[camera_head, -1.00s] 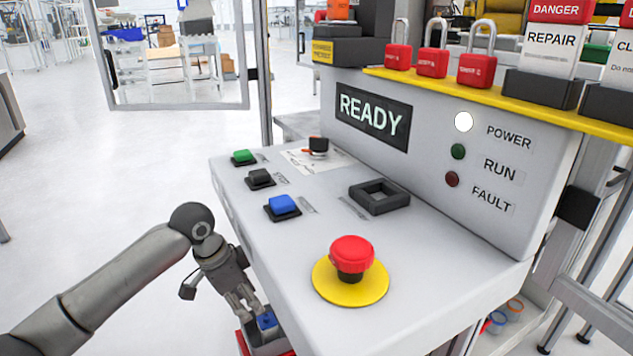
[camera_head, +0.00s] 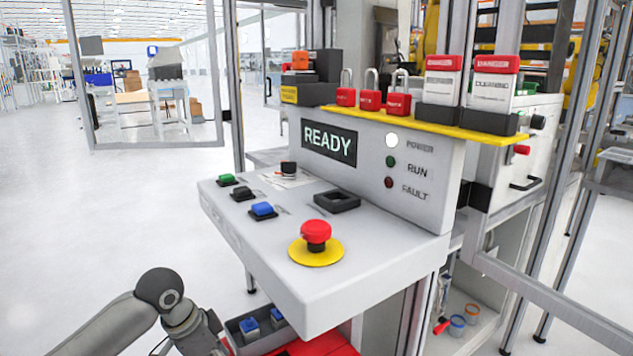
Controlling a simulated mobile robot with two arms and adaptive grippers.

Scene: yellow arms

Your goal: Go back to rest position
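My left gripper (camera_head: 198,332) is at the bottom edge in the head view, left of the console's front corner. Its arm comes in from the lower left. The fingertips are cut off by the frame, so I cannot tell if they are open or shut. My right gripper is not in view. The light grey control console (camera_head: 380,275) stands in front of me, its display (camera_head: 329,144) reading READY. On it are a red emergency button (camera_head: 316,233) on a yellow disc, a blue button (camera_head: 262,209), a black button (camera_head: 243,193) and a green button (camera_head: 227,180).
A grey bin (camera_head: 239,322) with blue pieces (camera_head: 250,326) is below the console, beside my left gripper. A red surface (camera_head: 335,345) shows near it. Metal frame posts stand at right. Open floor lies left.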

